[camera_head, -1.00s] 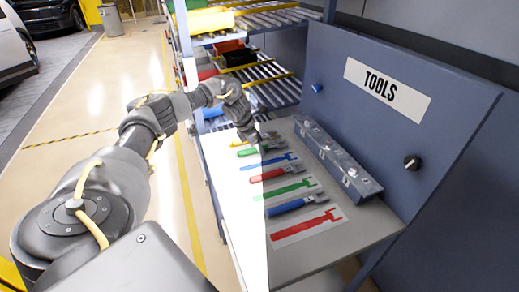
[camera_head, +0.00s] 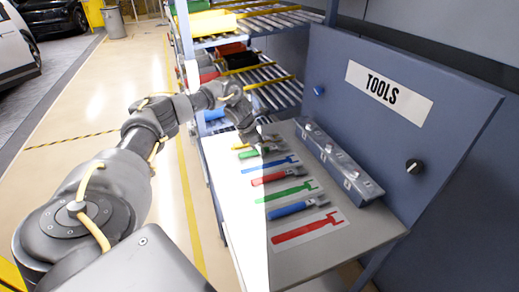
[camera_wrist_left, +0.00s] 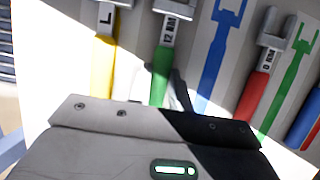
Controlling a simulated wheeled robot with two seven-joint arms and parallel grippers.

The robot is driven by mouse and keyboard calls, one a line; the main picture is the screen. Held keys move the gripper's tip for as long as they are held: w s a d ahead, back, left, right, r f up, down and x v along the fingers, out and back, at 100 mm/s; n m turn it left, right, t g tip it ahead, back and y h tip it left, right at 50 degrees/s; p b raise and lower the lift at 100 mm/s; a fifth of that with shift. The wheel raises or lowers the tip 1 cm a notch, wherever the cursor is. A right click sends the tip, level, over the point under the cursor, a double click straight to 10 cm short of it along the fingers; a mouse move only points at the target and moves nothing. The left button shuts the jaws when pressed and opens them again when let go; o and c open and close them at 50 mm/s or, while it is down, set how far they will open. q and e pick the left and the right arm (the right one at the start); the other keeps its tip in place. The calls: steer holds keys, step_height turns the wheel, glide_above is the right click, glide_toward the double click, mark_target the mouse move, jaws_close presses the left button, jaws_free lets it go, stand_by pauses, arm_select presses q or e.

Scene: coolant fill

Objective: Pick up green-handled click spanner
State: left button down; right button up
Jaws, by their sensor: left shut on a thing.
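The green-handled click spanner (camera_head: 248,154) lies near the far end of the sloped tool table. In the left wrist view its green handle (camera_wrist_left: 161,72) runs down between my gripper's fingers, with a grey labelled head above. My left gripper (camera_head: 251,138) is low over the table and shut on this green handle. In the left wrist view the gripper body hides the handle's lower end. I cannot tell whether the spanner has left the surface. My right gripper is not in view.
A yellow-handled spanner (camera_wrist_left: 102,65) lies close on the left in the wrist view. A red-handled spanner (camera_head: 268,178) and a blue-handled spanner (camera_head: 290,209) lie nearer on the table, among coloured outlines. A grey box strip (camera_head: 338,162) runs along the TOOLS panel (camera_head: 395,110).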

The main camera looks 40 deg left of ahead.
arm_select(q)
steer(key=shift+r, duration=0.35)
step_height(320, 180, up, 3)
steer(key=shift+s+f+b, duration=0.1)
steer(key=shift+s+b, duration=0.05)
steer(key=shift+b, duration=0.7)
steer(key=s+r, duration=0.9)
steer(key=s, duration=0.4)
steer(key=shift+s+d+r+p, duration=0.25)
steer(key=shift+s+d+p, duration=0.05)
steer(key=shift+d, duration=0.15)
